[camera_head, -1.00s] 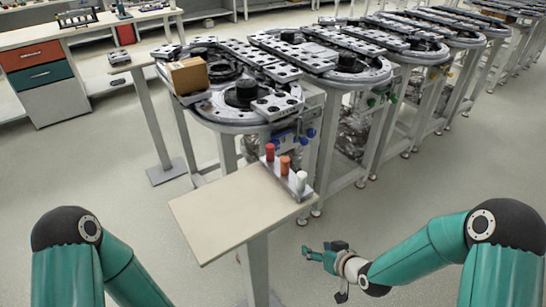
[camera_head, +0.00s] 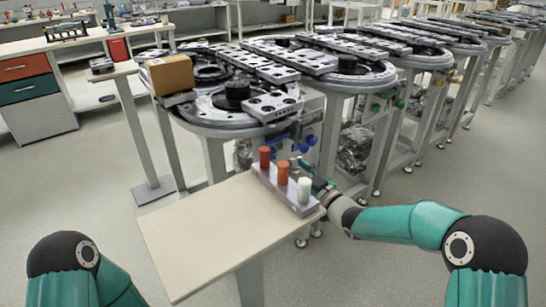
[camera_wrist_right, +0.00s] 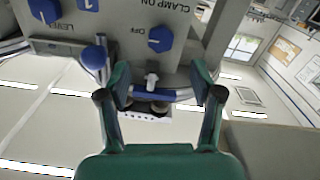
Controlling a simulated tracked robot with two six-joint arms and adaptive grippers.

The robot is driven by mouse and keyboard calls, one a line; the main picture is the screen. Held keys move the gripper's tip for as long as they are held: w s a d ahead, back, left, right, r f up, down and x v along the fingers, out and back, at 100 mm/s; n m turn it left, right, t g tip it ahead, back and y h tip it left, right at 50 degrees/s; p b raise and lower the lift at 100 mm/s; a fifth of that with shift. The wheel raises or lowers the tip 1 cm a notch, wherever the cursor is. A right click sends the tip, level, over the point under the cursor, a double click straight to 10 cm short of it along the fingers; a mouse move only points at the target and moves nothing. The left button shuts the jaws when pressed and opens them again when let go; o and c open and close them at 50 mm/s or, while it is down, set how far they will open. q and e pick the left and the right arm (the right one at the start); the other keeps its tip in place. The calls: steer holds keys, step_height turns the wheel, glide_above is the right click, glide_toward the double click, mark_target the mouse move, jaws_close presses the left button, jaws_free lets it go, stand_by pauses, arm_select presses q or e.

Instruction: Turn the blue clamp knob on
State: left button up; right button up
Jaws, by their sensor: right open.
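The blue clamp knob (camera_wrist_right: 160,39) sits on a grey panel (camera_wrist_right: 130,50) in the right wrist view, near the words CLAMP ON and OFF. I cannot tell its setting. My right gripper (camera_wrist_right: 161,86) is open and empty, its two green fingers below the knob in the picture and apart from it. In the head view my right gripper (camera_head: 308,172) is partly hidden behind the block of coloured cylinders, just below the blue knobs (camera_head: 307,143) on the track's front. My left gripper is out of view; only its arm shows at lower left.
A second blue knob (camera_wrist_right: 45,10) and a blue lever (camera_wrist_right: 94,56) share the panel. A small table (camera_head: 205,235) holds a grey block with red, orange and white cylinders (camera_head: 303,189), close to my right gripper. A cardboard box (camera_head: 166,75) sits on the ring track.

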mark_target(272, 156)
steer(key=x, duration=0.9)
steer(key=shift+w+a, duration=0.2)
steer(key=c, duration=1.2)
steer(key=shift+o, duration=0.2)
